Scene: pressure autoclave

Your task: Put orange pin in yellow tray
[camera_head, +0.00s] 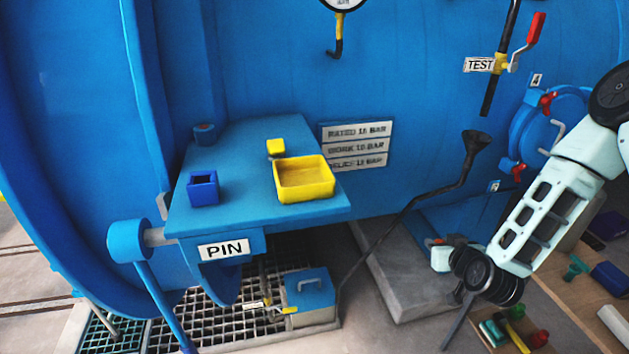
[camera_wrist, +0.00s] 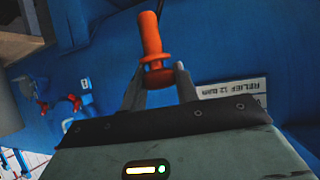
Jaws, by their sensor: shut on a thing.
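The orange pin (camera_wrist: 151,38) stands out between the two fingertips of my gripper (camera_wrist: 158,78) in the wrist view. My gripper is shut on it near its collar.
The blue shelf (camera_head: 235,150) also holds a blue box (camera_head: 203,189), a small yellow block (camera_head: 276,147) and a small blue ring-shaped piece (camera_head: 205,132). A dark bent lever (camera_head: 408,207) rises between the shelf and my arm. A toolbox (camera_head: 308,292) stands below.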

